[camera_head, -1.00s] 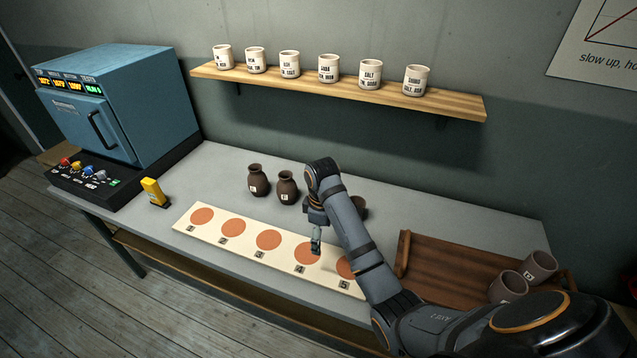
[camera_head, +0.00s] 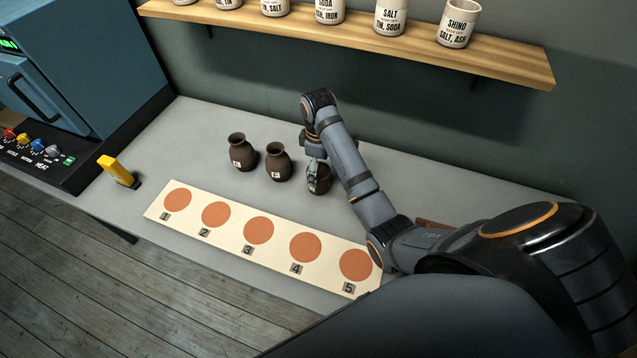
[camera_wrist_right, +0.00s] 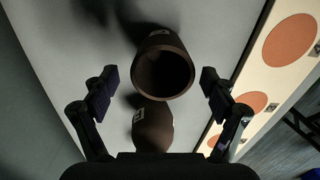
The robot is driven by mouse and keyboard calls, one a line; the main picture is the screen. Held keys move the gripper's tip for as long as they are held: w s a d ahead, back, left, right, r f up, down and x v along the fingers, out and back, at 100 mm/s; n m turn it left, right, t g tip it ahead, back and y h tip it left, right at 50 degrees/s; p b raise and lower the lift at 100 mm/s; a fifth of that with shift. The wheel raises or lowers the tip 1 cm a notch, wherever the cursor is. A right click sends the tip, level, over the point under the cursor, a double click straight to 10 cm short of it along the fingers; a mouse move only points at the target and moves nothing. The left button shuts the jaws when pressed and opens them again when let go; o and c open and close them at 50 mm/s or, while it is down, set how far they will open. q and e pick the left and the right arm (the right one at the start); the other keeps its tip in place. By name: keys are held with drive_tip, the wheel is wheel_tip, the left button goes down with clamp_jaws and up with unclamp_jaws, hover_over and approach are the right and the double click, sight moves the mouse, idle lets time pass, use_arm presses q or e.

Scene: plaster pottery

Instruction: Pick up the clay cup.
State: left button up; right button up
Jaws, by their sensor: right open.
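A dark brown clay cup (camera_head: 320,182) stands on the grey table, right of two brown vases, partly hidden behind my right gripper (camera_head: 314,172). In the right wrist view the cup (camera_wrist_right: 163,72) shows its round open mouth, between the two spread fingertips of my right gripper (camera_wrist_right: 159,82). The fingers stand apart on either side of the cup, with a gap on both sides, and hold nothing. My left gripper is not in view.
Two brown vases (camera_head: 277,163) stand left of the cup; one vase (camera_wrist_right: 152,127) shows close by in the wrist view. A cream board (camera_head: 232,233) with numbered orange discs lies in front. A yellow object (camera_head: 116,170) stands left. A shelf (camera_head: 520,62) holds labelled jars.

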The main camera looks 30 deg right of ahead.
drive_tip(key=shift+f, duration=0.85)
wheel_tip(320, 180, down, 4)
drive_tip(key=shift+s+a+r+p, duration=0.1)
drive_tip(key=shift+s+p, duration=0.05)
drive_tip(key=shift+p, duration=0.5)
drive_tip(key=shift+f, duration=0.35)
drive_tip(key=shift+r, duration=0.1)
drive_tip(key=c, duration=0.4)
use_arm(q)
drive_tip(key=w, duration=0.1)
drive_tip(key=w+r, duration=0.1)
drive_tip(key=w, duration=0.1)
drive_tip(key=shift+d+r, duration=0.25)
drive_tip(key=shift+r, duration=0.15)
use_arm(e)
drive_tip(key=c, duration=1.1)
drive_tip(key=shift+o, duration=0.2)
